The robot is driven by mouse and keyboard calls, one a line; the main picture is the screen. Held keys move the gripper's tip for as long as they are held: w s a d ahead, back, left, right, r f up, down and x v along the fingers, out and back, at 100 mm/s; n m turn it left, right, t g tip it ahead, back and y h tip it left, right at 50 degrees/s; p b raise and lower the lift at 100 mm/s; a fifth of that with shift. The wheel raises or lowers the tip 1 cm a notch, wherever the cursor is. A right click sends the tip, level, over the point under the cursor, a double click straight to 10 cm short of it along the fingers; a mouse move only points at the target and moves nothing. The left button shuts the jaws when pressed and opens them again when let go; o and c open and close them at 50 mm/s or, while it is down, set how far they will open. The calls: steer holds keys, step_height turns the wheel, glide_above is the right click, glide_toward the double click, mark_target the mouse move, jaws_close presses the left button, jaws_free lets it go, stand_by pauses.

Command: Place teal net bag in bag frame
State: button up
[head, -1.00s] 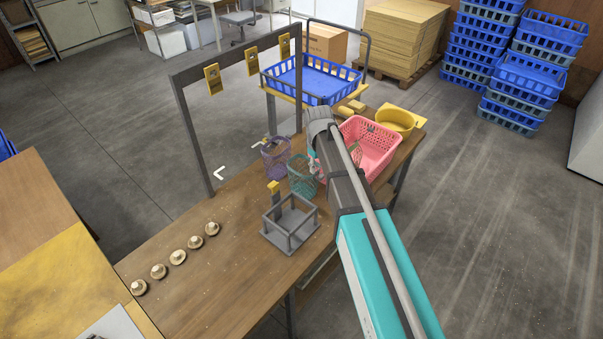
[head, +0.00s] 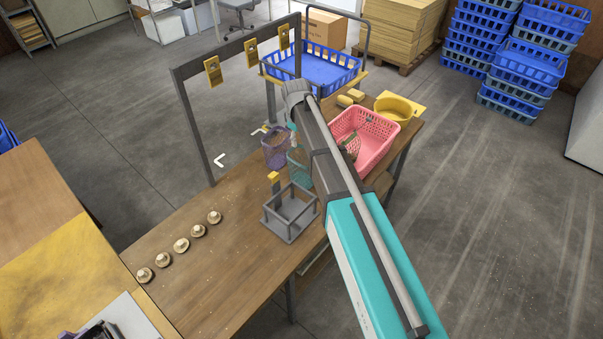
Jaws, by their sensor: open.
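The teal net bag (head: 296,165) stands on the wooden table, its right side hidden behind my arm. The bag frame (head: 289,211) is a grey open box of bars on the table, nearer than the bag, with a yellow-tipped post at its back left. It looks empty. My gripper (head: 292,135) shows only in part beside my forearm, just above and behind the teal bag. Its fingertips are mostly hidden, and I see nothing held in it. Whether it touches the bag cannot be told.
A purple net bag (head: 275,151) stands left of the teal one. A pink basket (head: 376,125) and a yellow bowl (head: 394,109) are at the right. A dark rack (head: 190,130) stands along the far edge.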

mark_target(299, 164)
steer(key=shift+w+d+f+b, duration=0.1)
steer(key=shift+f+b, duration=1.85)
steer(key=shift+f, duration=0.1)
steer(key=shift+w+d+f+b, duration=0.1)
steer(key=shift+f+b, duration=1.8)
steer(key=shift+f, duration=0.1)
steer(key=shift+a+f, duration=0.1)
steer(key=shift+f, duration=0.05)
step_height(299, 164, down, 5)
steer(key=b, duration=0.5)
steer(key=shift+w, duration=0.15)
jaws_close()
